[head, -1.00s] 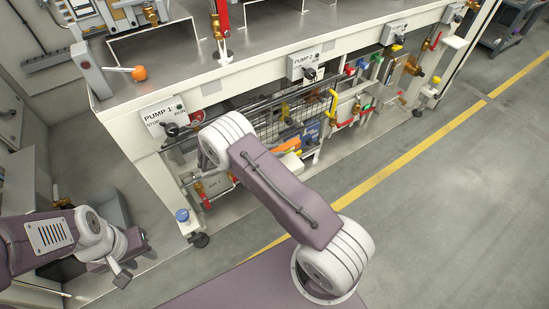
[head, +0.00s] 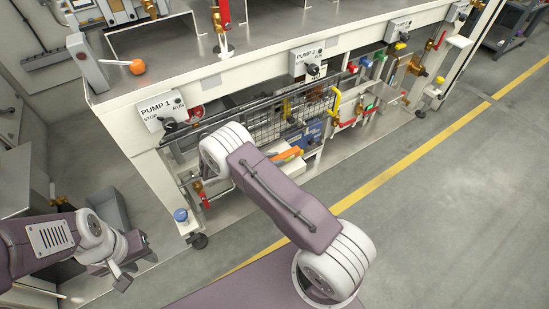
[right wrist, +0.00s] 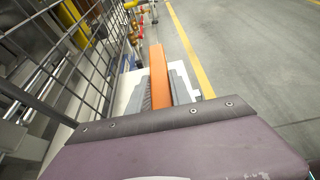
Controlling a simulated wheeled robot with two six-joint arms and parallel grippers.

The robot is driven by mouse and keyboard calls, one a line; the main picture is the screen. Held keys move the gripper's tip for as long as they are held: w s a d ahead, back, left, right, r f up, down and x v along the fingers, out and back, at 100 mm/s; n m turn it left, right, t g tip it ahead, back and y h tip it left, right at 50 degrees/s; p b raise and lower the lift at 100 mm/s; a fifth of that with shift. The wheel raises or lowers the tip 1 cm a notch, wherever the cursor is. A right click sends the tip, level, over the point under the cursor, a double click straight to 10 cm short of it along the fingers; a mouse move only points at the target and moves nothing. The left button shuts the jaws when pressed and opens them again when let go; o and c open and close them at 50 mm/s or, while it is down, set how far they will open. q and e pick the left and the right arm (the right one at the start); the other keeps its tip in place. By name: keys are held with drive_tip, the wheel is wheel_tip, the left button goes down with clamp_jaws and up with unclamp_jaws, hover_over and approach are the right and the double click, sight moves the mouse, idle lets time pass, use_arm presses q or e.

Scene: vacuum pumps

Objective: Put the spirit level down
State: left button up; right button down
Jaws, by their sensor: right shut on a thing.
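The spirit level is a long orange bar (right wrist: 159,78). My right gripper (right wrist: 166,90) is shut on it in the right wrist view, with a grey finger on each side. A pale flat surface (right wrist: 128,92) shows behind and beneath the level; I cannot tell whether they touch. In the head view the level (head: 288,155) shows only in part beyond my right forearm, beside the wire mesh under the bench; the right gripper is mostly hidden there. My left gripper (head: 137,262) is at the lower left, empty, its fingers apart.
The wire mesh (right wrist: 70,55) stands close left of the right gripper. The pump bench (head: 240,85) with its switch boxes is above. Valves with coloured handles (head: 365,85) sit further along. The grey floor (head: 440,200) with a yellow line is clear at right.

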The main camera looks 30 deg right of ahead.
drive_tip(key=shift+f, duration=0.1)
drive_tip(key=shift+f+b, duration=0.4)
drive_tip(key=shift+f, duration=0.2)
drive_tip(key=shift+f, duration=0.25)
idle(0.3)
drive_tip(key=c, duration=1.1)
unclamp_jaws()
drive_tip(key=p+v, duration=0.4)
drive_tip(key=v, duration=0.5)
